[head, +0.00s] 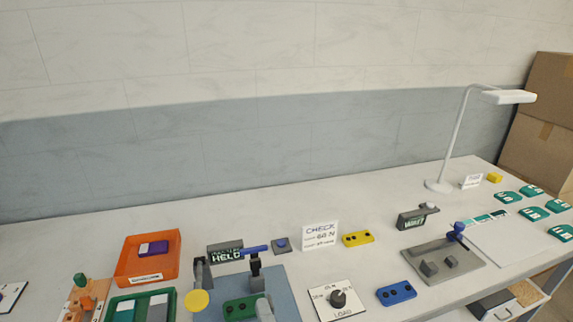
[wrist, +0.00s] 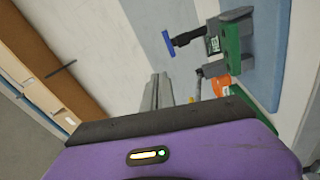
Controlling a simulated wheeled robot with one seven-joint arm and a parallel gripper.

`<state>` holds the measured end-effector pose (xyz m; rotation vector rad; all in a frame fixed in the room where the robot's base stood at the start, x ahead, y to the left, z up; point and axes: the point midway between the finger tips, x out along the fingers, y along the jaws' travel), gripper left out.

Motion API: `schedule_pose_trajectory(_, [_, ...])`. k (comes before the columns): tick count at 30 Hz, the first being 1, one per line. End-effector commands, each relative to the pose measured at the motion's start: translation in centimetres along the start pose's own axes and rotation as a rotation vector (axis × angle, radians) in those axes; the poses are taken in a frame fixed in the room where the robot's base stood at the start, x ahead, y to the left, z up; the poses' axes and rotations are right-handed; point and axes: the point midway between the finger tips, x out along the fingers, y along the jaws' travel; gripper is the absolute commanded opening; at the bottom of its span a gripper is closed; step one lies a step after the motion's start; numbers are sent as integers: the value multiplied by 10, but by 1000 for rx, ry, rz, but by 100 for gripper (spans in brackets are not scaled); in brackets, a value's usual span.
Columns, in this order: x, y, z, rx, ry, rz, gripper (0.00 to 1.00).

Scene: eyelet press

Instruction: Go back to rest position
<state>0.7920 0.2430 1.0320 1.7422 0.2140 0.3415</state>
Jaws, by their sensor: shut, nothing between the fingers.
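My gripper (wrist: 158,88) shows in the wrist view as two grey fingers side by side, shut and empty, beyond the purple housing of my wrist. It is apart from the press and does not show in the head view. The press (head: 255,272) stands on a blue-grey mat at the front centre of the bench in the head view. It has a blue-handled lever and a display that seems to read HELD. A green plate (head: 243,308) with dark holes lies at the press. The press (wrist: 232,38) also shows tilted in the wrist view.
An orange tray (head: 125,258) holding a purple-and-white piece stands left of the press. A LOAD dial (head: 338,298), a blue plate (head: 396,293), a yellow plate (head: 358,239) and a CHECK sign (head: 320,235) lie to its right. A second fixture (head: 440,262) and lamp (head: 440,186) stand farther right.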

Motion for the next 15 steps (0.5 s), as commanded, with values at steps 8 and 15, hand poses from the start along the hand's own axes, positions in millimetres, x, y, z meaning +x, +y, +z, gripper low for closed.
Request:
schedule_pose_trajectory(8, [-66, 5, 13, 456, 48, -27, 0])
schedule_pose_trajectory(15, [-153, 9, 50, 835, -22, -48, 0])
